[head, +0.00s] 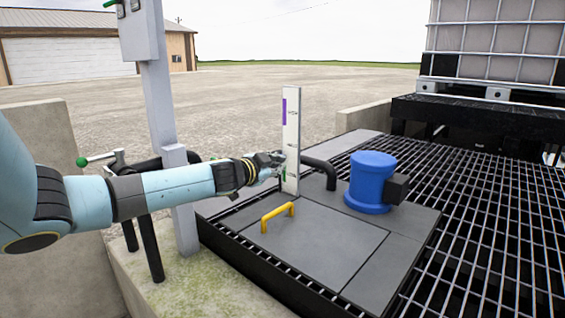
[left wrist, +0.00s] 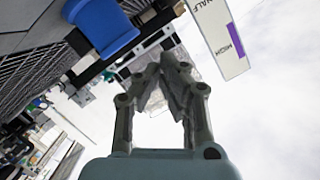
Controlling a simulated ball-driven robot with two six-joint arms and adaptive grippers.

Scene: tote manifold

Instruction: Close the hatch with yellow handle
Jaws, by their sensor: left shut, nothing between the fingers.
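The grey hatch (head: 325,248) lies flat and looks level with the dark cover plate around it. Its yellow handle (head: 277,216) stands up at the hatch's left edge. My left gripper (head: 279,158) is above and behind the handle, apart from it, beside the white gauge post (head: 291,130). In the left wrist view the fingers (left wrist: 166,65) are closed together with nothing between them. The hatch and handle do not show clearly in that view. My right gripper is not in view.
A blue motor-like unit (head: 370,182) stands on the plate behind the hatch; it also shows in the left wrist view (left wrist: 100,22). A black pipe (head: 322,168) bends down near the gauge post. A grey post (head: 158,110) stands left. Open grating (head: 490,215) lies right.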

